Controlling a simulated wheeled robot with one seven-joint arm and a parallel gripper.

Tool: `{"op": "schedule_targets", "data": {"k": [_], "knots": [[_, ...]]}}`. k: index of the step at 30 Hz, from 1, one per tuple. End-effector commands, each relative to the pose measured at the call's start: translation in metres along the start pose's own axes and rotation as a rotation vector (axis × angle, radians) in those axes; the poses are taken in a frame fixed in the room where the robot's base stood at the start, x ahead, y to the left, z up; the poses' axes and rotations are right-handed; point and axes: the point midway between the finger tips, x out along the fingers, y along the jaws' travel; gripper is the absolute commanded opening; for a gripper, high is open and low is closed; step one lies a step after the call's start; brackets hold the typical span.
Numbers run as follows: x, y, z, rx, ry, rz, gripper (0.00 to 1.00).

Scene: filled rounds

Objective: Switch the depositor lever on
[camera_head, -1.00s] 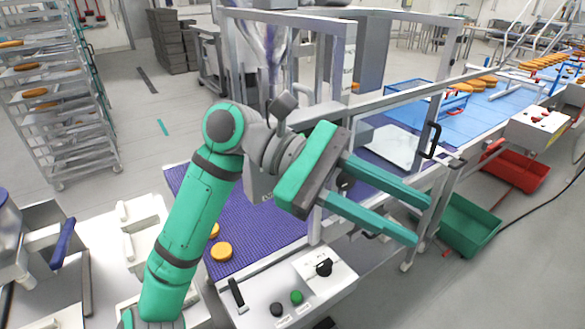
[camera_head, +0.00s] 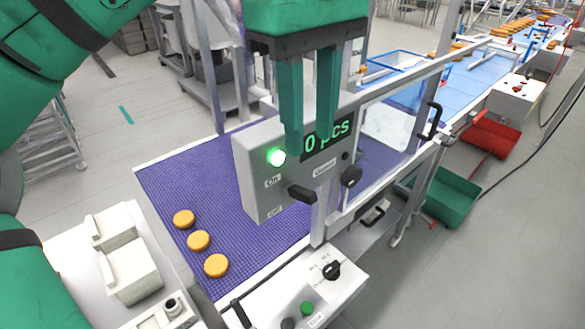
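A grey control box (camera_head: 256,158) stands over the purple belt. Its display (camera_head: 327,136) reads "0 pcs" in green, partly covered by my gripper. My gripper (camera_head: 309,143) points down in front of the box, above the lever. Its two green fingers are apart, with nothing between them and not visibly touching the lever.
Several filled rounds, three near the front left (camera_head: 198,241), lie on the purple belt (camera_head: 165,180). A dark knob (camera_head: 350,177) is right of the lever. Metal guard frame bars (camera_head: 395,78) run close by. A white switch panel (camera_head: 318,285) is below. Green bin (camera_head: 447,197) at right.

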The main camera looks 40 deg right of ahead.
Motion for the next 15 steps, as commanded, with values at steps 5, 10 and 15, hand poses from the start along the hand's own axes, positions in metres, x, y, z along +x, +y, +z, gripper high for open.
{"op": "schedule_targets", "data": {"k": [5,10,15], "knots": [[0.002,0.0,0.0,0.003,0.025,-0.019,0.33],[0.026,0.0,0.0,0.008,0.023,-0.02,0.33],[0.057,-0.001,0.0,0.007,0.022,-0.02,0.33]]}}
